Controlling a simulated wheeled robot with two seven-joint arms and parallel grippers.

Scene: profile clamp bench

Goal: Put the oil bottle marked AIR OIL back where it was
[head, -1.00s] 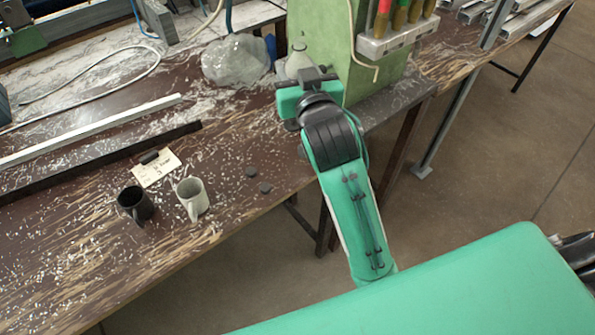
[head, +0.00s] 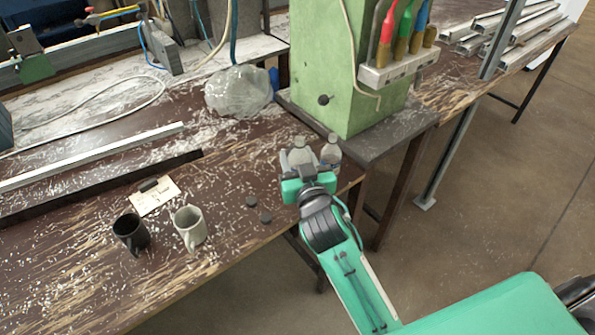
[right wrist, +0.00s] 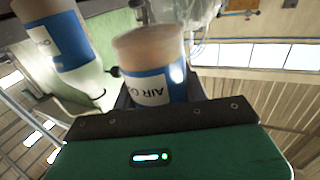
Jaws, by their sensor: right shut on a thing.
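My right gripper (head: 305,172) is shut on a pale bottle (head: 299,152) near the bench's front edge, beside the green machine's base. In the right wrist view, the held bottle (right wrist: 150,72) has a blue band and a white label reading "AIR O", the rest cut off by the gripper. I cannot tell whether its base touches the bench. A second, similar bottle (head: 331,151) stands close on its right. It also shows in the right wrist view (right wrist: 62,45), its label unreadable. My left gripper is not in view.
The green machine (head: 345,70) stands on a grey base plate (head: 385,132) behind the bottles. A clear plastic bag (head: 238,92) lies to the left. A black mug (head: 130,233), a white mug (head: 189,228), small dark discs (head: 251,202) and a card (head: 155,196) are on the bench (head: 90,270).

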